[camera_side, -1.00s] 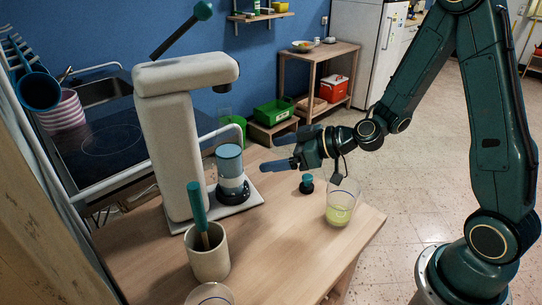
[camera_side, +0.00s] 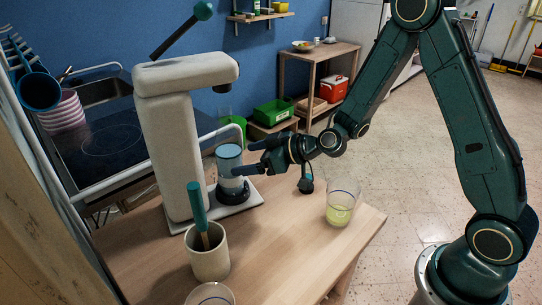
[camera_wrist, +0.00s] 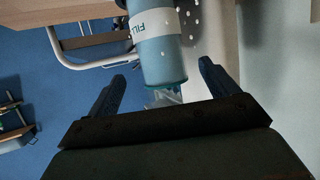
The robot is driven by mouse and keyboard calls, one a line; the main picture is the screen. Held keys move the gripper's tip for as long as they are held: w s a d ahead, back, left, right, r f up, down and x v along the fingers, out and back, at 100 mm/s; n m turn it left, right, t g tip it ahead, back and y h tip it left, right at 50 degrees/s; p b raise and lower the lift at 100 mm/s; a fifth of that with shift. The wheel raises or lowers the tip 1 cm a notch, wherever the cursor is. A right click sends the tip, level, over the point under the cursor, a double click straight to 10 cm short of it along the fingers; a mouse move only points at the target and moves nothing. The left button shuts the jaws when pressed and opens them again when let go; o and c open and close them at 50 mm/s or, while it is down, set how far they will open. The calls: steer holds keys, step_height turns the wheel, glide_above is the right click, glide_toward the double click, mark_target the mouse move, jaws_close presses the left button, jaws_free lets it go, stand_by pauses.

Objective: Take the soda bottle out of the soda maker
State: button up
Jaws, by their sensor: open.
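The soda maker (camera_side: 173,130) is a pale grey stand with a raised lever, on the wooden table. The blue soda bottle (camera_side: 229,160) with a white band stands upright on its base, below the overhanging head. In the wrist view the bottle (camera_wrist: 163,59) lies ahead of the fingertips, roughly between their lines. My gripper (camera_side: 242,160) is open at the right side of the bottle. In the wrist view my gripper (camera_wrist: 163,70) has its two fingers spread and nothing held. Whether a finger touches the bottle I cannot tell.
A glass with yellow-green liquid (camera_side: 341,208) stands at the table's right. A beige cup (camera_side: 208,258) with a green-handled tool and another glass (camera_side: 210,294) are in front. A small dark, teal-topped object (camera_side: 306,182) is below my wrist. The central tabletop (camera_side: 275,225) is clear.

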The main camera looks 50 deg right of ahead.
mark_target(228, 151)
steer(key=shift+w+a+f, duration=0.2)
steer(key=shift+w+a, duration=0.05)
steer(key=shift+w, duration=0.2)
steer(key=shift+x, duration=2.6)
steer(key=shift+a+r, duration=0.1)
steer(key=shift+a, duration=0.05)
steer(key=shift+r, duration=0.1)
steer(key=c, duration=1.2)
steer(key=shift+r, duration=1.35)
steer(key=d, duration=1.8)
steer(key=shift+r, duration=0.35)
